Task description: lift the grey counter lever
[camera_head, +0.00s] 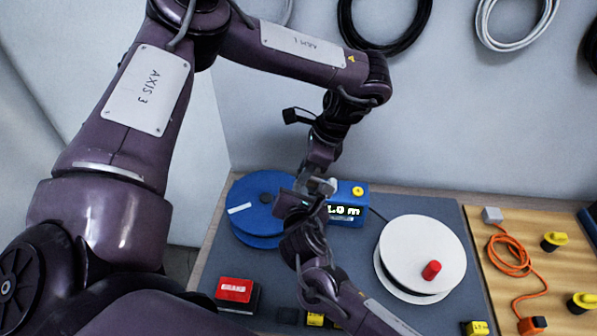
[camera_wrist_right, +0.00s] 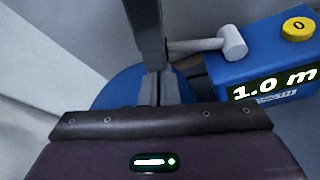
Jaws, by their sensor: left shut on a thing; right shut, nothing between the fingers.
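The grey counter lever (camera_wrist_right: 234,44) is a pale cylinder on a short rod by the left end of the blue counter (camera_wrist_right: 245,80), which reads 1.0 m. In the head view the lever (camera_head: 324,187) shows just left of the counter (camera_head: 357,195). My left gripper (camera_head: 313,178) comes down from above and is shut on the lever; its exact contact is partly hidden. My right gripper (camera_wrist_right: 158,88) is shut and empty, close to the lever, below and left of it in its wrist view.
A blue reel (camera_head: 258,190) lies left of the counter. A white reel (camera_head: 425,245) with a red knob stands right. A red-topped block (camera_head: 235,290) is at the front left. An orange cable (camera_head: 512,257) and yellow-capped parts lie on the wooden board (camera_head: 550,285).

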